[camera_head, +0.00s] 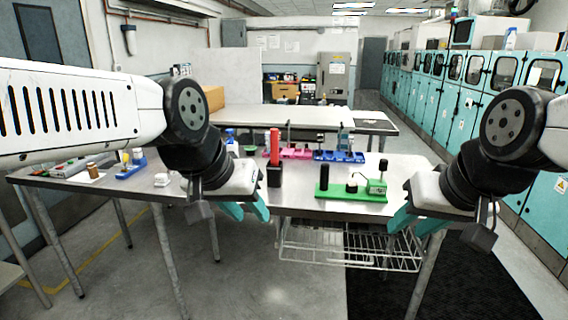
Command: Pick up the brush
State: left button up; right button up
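I cannot make out for sure which object is the brush. A red upright piece (274,143) stands in a black block (274,177) near the front middle of the steel table (225,167). A green tray (350,195) to its right holds a black cylinder (324,178) and a small upright device (377,178). My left gripper (247,212) is in front of the table edge, left of and below the black block. Its teal fingers are apart and empty. My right gripper (416,221) is right of and below the green tray, also with fingers apart and empty.
Pink (290,152) and blue (338,156) trays with small items lie further back. A wire shelf (350,247) hangs below the table. Teal cabinets (450,95) line the right wall.

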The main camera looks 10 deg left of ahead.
aim_at(275, 133)
jog(key=i+j+z, duration=0.2)
jog(key=i+j, duration=0.15)
jog(key=i+j+z, duration=0.15)
jog(key=i+j, duration=0.15)
jog(key=j, duration=0.15)
jog(key=i+j+z, duration=0.2)
jog(key=j, duration=0.3)
jog(key=i, duration=0.05)
